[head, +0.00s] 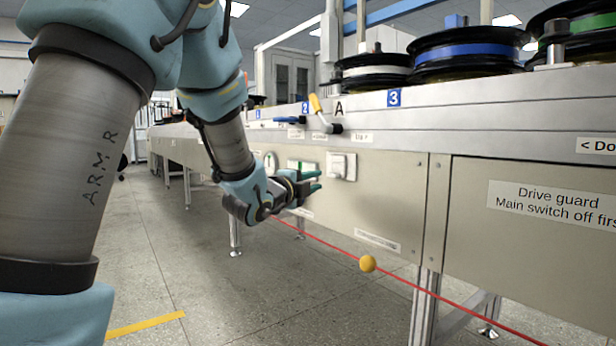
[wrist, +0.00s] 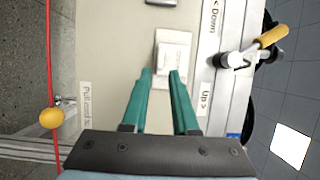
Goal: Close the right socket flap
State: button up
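The right socket (head: 342,166) is a white box on the beige front panel, right of my gripper in the head view. In the wrist view the socket (wrist: 173,48) lies just beyond my fingertips, with a pale plate and a raised frame. Its flap seems to stand out from the panel, but its exact angle is unclear. My gripper (head: 319,180) has two green fingers, apart and empty; they also show in the wrist view (wrist: 160,74). The fingers point towards the socket; contact cannot be told. Another white fitting (head: 301,165) is partly hidden behind my gripper.
A red cord (head: 320,243) with a yellow ball (head: 367,263) runs in front of the panel below. A yellow-handled lever (head: 317,107) juts from the rail above. Cable reels (head: 470,50) stand on top. The floor in front is clear.

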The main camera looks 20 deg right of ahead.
jog(key=v, duration=0.3)
jog(key=shift+a+p, duration=0.15)
jog(key=shift+p, duration=0.2)
